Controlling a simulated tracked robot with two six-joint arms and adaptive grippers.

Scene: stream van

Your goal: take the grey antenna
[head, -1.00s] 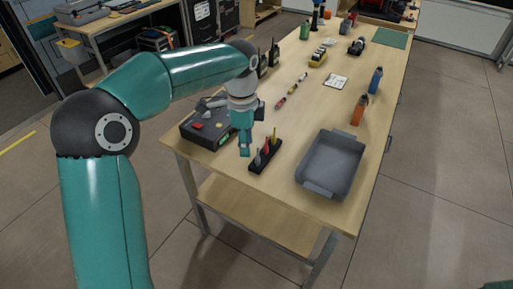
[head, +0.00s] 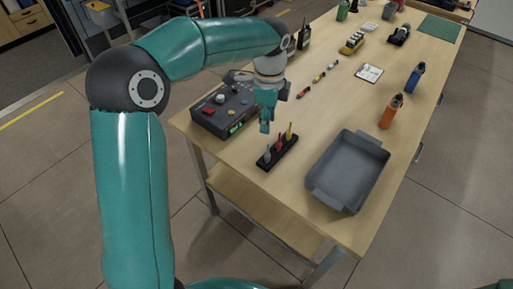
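The grey antenna (head: 267,157) stands at the near left end of a small black rack (head: 284,152) on the workbench. A red antenna (head: 279,145) and a yellow antenna (head: 289,131) stand in the same rack. My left gripper (head: 266,125) points down, just above and behind the grey antenna in the head view. It looks apart from the antenna. Its fingers are seen edge-on, so whether they are open or shut is unclear. Nothing shows held in it. My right gripper is out of view.
A grey tray (head: 318,190) lies right of the rack. A dark control box (head: 205,118) with buttons is on the left, close to my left gripper. Orange (head: 390,112) and blue (head: 416,77) bottles stand along the right edge. The bench between is mostly clear.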

